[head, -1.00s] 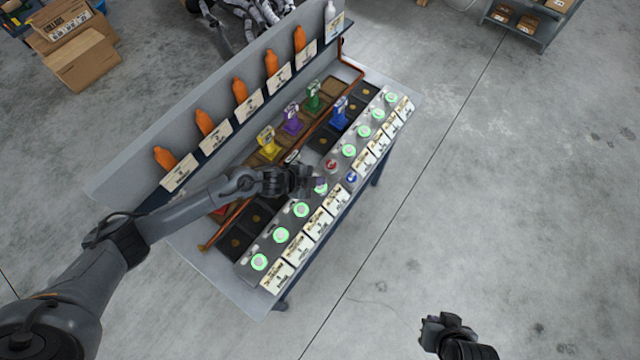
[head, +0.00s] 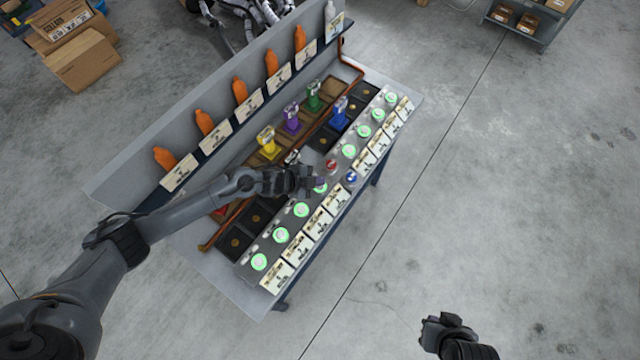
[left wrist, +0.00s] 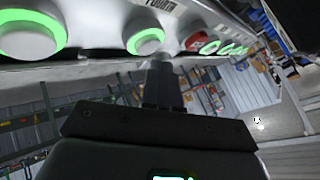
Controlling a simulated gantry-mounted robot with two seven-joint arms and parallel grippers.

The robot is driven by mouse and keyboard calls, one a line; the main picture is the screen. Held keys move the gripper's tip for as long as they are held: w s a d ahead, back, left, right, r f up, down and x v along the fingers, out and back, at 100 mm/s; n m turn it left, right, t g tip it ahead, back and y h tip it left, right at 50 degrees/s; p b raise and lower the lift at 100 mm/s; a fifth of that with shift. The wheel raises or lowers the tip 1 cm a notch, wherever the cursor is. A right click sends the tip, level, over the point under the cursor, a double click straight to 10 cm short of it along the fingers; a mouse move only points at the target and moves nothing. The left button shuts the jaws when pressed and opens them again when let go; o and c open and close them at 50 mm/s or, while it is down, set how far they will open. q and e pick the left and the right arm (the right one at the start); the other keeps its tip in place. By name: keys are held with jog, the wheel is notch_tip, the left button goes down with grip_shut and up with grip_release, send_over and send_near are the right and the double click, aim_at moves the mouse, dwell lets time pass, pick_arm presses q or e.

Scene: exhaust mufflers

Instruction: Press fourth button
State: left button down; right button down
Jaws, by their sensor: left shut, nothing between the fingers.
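The fourth button (head: 320,188) is a round white button with a glowing green ring, on the sloped grey panel (head: 270,250) at the bench front. In the left wrist view the fourth button (left wrist: 146,39) is in front of my gripper, below a label reading "FOURTH". My left gripper (head: 315,184) is shut and empty, right by this button and partly covering it in the head view. In the left wrist view its fingertips (left wrist: 163,66) lie just below and right of the button; I cannot tell whether they touch. My right gripper (head: 432,330) hangs over the floor, far from the bench.
Other green-ringed buttons (head: 301,209) line the panel on both sides. A red button (head: 331,166) is beside the fourth, and a blue one (head: 351,177) is nearby. Yellow (head: 266,143), purple (head: 292,119), green and blue stands rise behind the panel. Orange bottles (head: 240,88) line the back shelf.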

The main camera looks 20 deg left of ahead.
pick_arm(q)
jog(key=shift+f, duration=0.35)
jog(key=shift+f+b, duration=0.35)
dwell(0.6)
jog(key=shift+r, duration=0.1)
jog(key=shift+r+p, duration=0.65)
jog(key=shift+p, duration=0.15)
notch_tip(320, 180, up, 5)
jog(key=p, duration=0.4)
jog(key=shift+p, duration=0.3)
dwell(0.4)
